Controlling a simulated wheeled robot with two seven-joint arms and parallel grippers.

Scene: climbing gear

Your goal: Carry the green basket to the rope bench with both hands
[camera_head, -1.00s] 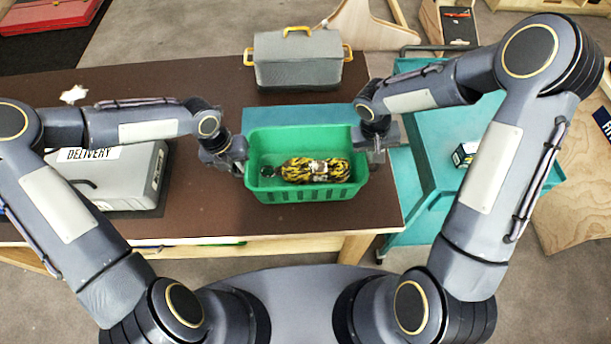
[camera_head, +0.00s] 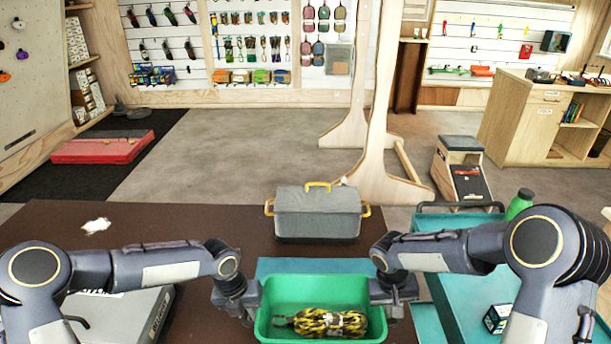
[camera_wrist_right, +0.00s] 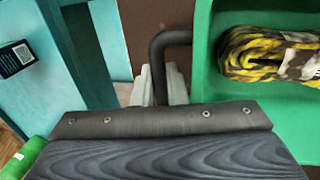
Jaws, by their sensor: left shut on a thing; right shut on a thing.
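The green basket (camera_head: 320,283) sits between my two grippers over the brown table, in front of a teal mat (camera_head: 318,265). A coiled black and yellow rope (camera_head: 330,322) lies in it, and the rope also shows in the right wrist view (camera_wrist_right: 268,57). My left gripper (camera_head: 252,296) is shut on the basket's left side. My right gripper (camera_head: 378,290) is shut on its right side; in the right wrist view its fingers (camera_wrist_right: 160,85) are beside the green wall (camera_wrist_right: 202,60). The basket's front is cut off. I cannot tell whether it touches the table.
A grey case with yellow handles (camera_head: 318,213) stands behind on the brown table (camera_head: 190,222). A grey delivery case (camera_head: 125,318) is at left. A teal cart (camera_head: 460,290) with a small box (camera_head: 497,317) and a green bottle (camera_head: 520,203) is at right. Open floor lies beyond.

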